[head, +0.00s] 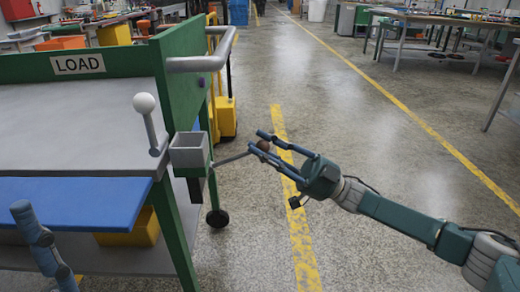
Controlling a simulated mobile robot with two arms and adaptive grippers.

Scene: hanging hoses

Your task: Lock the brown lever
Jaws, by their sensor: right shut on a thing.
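The brown lever is a thin grey rod (232,159) with a brown ball knob (263,145). It sticks out to the right, rising slightly, from a grey box on the side of the green cart. My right gripper (258,141) reaches in from the right and is shut on the brown knob, its two blue fingers on either side. A second lever with a white ball knob (144,103) stands nearly upright on the cart. Part of my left gripper (38,236) shows at the bottom left edge; its fingertips cannot be made out.
The green cart (187,75) has a "LOAD" label (78,65), a grey handle (203,63) and a blue panel (75,203). A grey box (188,151) sits at its corner. Open floor with yellow lines lies to the right. Worktables (425,45) stand far right.

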